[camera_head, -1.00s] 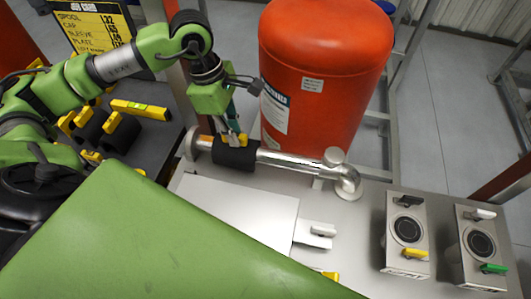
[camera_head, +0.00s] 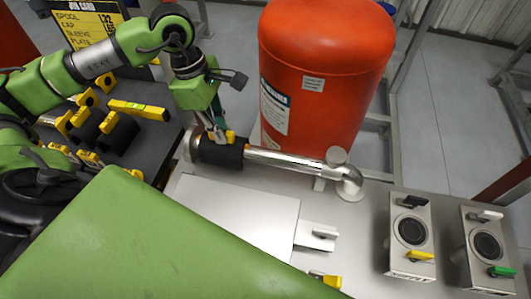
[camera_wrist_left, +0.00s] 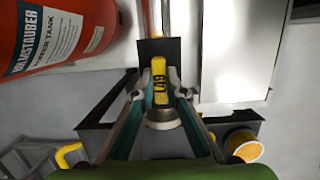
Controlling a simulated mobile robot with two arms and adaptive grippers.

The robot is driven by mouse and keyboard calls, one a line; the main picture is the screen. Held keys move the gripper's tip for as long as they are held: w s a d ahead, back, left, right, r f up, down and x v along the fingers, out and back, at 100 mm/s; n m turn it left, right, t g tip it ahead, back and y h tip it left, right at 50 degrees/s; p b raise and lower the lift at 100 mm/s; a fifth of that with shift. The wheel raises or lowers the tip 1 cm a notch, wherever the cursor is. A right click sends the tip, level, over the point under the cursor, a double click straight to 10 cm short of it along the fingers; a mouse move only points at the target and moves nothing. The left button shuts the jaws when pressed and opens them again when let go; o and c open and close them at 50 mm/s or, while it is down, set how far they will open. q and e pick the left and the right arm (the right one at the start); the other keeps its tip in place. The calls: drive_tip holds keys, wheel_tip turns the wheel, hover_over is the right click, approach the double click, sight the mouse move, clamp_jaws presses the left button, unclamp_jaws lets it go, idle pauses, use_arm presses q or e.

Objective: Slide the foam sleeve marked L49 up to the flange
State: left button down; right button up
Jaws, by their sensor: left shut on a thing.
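The black foam sleeve (camera_head: 220,153) sits around the silver pipe (camera_head: 285,161), near the pipe's left end. Its yellow tab reads L49 in the left wrist view (camera_wrist_left: 159,82). My left gripper (camera_head: 220,135) comes down from above and is shut on the sleeve's yellow tab; its two fingertips also show in the left wrist view (camera_wrist_left: 159,95). The round flange (camera_head: 189,144) is at the pipe's left end, right beside the sleeve. I cannot tell whether sleeve and flange touch. My right gripper is not in view.
A large orange tank (camera_head: 325,75) stands just behind the pipe. The pipe ends in an elbow (camera_head: 350,182) at the right. More black sleeves with yellow tabs (camera_head: 120,132) lie on a dark bench at the left. Two boxes with levers (camera_head: 410,230) stand at the right.

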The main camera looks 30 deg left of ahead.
use_arm(q)
drive_tip(key=shift+s+a+b, duration=0.25)
drive_tip(key=shift+a+b, duration=0.35)
drive_tip(key=shift+a, duration=0.35)
idle(0.5)
drive_tip(key=c, duration=2.1)
unclamp_jaws()
drive_tip(key=shift+c, duration=0.2)
drive_tip(key=shift+r+p, duration=2.35)
drive_tip(key=shift+r, duration=1.2)
drive_tip(key=shift+f, duration=0.1)
